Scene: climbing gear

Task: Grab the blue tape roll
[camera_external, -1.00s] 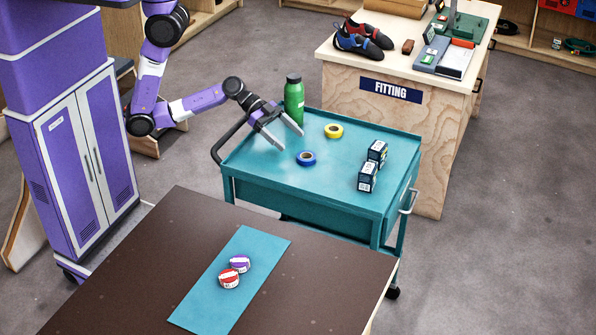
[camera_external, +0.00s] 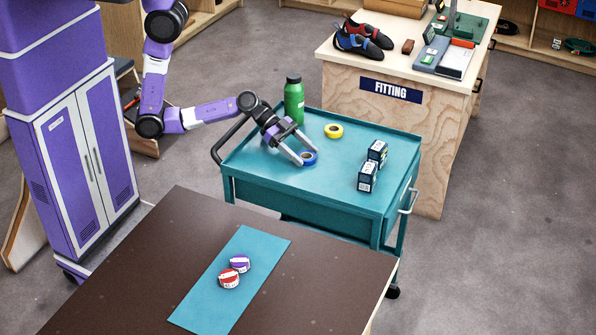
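The blue tape roll (camera_external: 309,158) lies flat on the teal cart top (camera_external: 270,188), left of its middle. My gripper (camera_external: 308,156) is open and reaches down toward the roll from the upper left. One finger shows at the roll's left side and the other reaches across above its right side. I cannot tell whether the fingers touch the roll or how high they are above the cart. Part of the roll is hidden by the fingers.
A yellow tape roll (camera_external: 334,131) and a green bottle (camera_external: 294,101) stand close behind on the cart. Two dark boxes (camera_external: 367,177) are at the right. The front of the cart top is clear. A brown table (camera_external: 130,265) with red and purple rolls (camera_external: 229,278) is in front.

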